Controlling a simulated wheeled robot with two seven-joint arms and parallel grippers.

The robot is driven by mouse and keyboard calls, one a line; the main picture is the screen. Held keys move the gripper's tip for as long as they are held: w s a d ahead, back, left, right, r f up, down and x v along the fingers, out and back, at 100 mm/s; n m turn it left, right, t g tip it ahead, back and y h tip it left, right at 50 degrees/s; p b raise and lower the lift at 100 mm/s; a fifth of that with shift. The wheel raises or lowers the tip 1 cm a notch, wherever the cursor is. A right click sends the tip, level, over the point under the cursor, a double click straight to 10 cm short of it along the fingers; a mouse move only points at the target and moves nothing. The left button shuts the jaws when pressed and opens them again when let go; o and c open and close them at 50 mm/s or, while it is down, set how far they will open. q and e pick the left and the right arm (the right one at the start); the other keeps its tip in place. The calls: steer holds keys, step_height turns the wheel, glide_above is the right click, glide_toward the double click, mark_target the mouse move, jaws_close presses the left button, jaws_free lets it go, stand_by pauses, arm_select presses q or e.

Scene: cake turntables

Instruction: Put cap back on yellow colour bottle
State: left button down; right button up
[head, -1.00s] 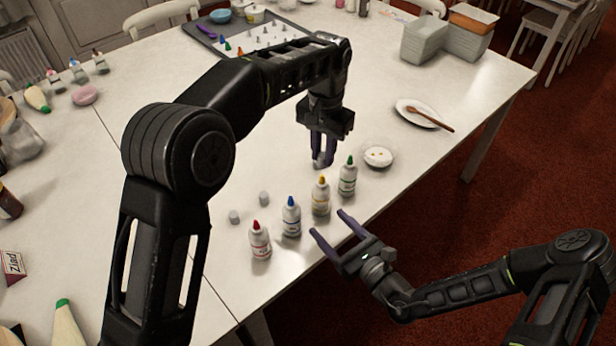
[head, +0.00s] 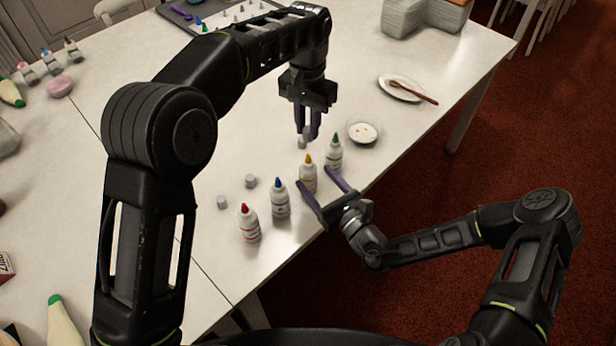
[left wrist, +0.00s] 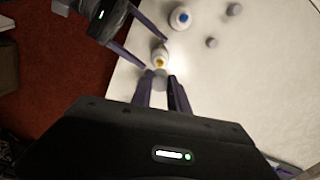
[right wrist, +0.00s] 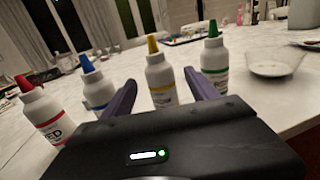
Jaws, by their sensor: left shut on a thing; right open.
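The yellow colour bottle (head: 308,177) stands upright on the table, its yellow nozzle bare. It also shows in the right wrist view (right wrist: 161,82) and the left wrist view (left wrist: 160,55). My left gripper (head: 304,138) points down just behind the bottle, shut on a small grey-white cap (head: 302,143), which also shows in the left wrist view (left wrist: 160,80). My right gripper (head: 314,176) is open, its fingers pointing at the bottle, one on either side of it. In the right wrist view the bottle stands between the fingers, and I cannot tell whether they touch it.
A green-nozzled bottle (head: 334,153) stands close to the right. A blue-nozzled bottle (head: 280,199) and a red-nozzled bottle (head: 248,223) stand to the left. Two loose caps (head: 222,201) lie behind them. A small white dish (head: 362,132) and a plate with a spoon (head: 402,89) are further right.

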steer(key=x, duration=0.7)
steer(key=shift+w+a, duration=0.1)
steer(key=shift+w, duration=0.05)
jaws_close()
stand_by(0.6)
